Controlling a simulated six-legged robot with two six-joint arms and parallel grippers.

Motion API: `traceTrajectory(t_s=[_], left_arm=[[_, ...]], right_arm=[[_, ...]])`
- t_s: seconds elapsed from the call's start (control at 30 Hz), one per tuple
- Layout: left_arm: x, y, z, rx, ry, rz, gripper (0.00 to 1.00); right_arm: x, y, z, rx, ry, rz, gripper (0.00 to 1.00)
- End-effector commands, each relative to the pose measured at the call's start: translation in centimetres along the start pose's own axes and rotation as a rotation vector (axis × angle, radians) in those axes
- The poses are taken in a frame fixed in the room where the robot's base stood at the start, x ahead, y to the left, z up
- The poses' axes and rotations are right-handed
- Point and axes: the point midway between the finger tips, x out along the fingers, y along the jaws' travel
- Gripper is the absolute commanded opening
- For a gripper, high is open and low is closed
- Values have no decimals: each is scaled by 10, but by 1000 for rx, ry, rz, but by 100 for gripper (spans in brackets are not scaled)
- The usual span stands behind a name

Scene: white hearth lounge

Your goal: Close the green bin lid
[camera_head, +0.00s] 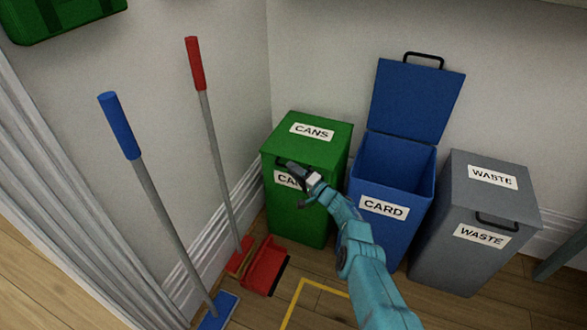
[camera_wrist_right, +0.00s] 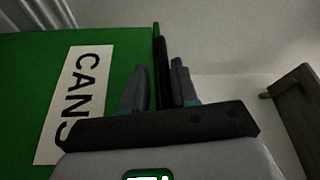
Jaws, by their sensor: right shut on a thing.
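The green bin (camera_head: 305,222) stands in the corner, with CANS labels on its lid and front. Its green lid (camera_head: 318,150) lies flat across the top and looks shut. My right gripper (camera_head: 293,168) is at the lid's front edge and partly covers the front label. In the right wrist view, the lid (camera_wrist_right: 25,75) fills the left side. There my right gripper (camera_wrist_right: 160,85) is shut on the black lid handle (camera_wrist_right: 162,68), with one finger on each side of it. My left gripper is not in view.
The blue CARD bin (camera_head: 385,222) stands open just right, its lid (camera_head: 415,100) raised. The grey WASTE bin (camera_head: 465,265) is closed. A blue-handled mop (camera_head: 160,210), a red-handled broom (camera_head: 215,150) and a red dustpan (camera_head: 264,265) are at left. A green box (camera_head: 60,15) hangs above.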

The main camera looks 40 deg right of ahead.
Motion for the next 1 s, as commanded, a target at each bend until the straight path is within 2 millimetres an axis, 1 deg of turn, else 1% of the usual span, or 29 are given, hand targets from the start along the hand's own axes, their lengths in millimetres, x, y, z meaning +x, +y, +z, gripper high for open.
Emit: traceTrajectory(t_s=[0.03,0.17,0.27,0.37,0.5,0.6,0.73,0.83,1.0], left_arm=[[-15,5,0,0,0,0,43],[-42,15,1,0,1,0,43],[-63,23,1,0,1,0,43],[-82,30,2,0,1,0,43],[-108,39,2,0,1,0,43],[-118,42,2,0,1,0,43],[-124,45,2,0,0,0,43],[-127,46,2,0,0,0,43],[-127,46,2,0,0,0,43]], right_arm=[[-7,-6,-4,5,4,8,23],[-26,-9,-5,8,6,10,23],[-46,-9,-4,9,5,10,23],[-69,-9,-4,9,6,11,23],[-104,-9,-4,10,6,10,23],[-126,-6,-2,9,5,8,23],[-146,-3,-1,7,3,7,23],[-155,-2,-1,6,2,5,23],[-159,-1,0,5,1,4,23]])
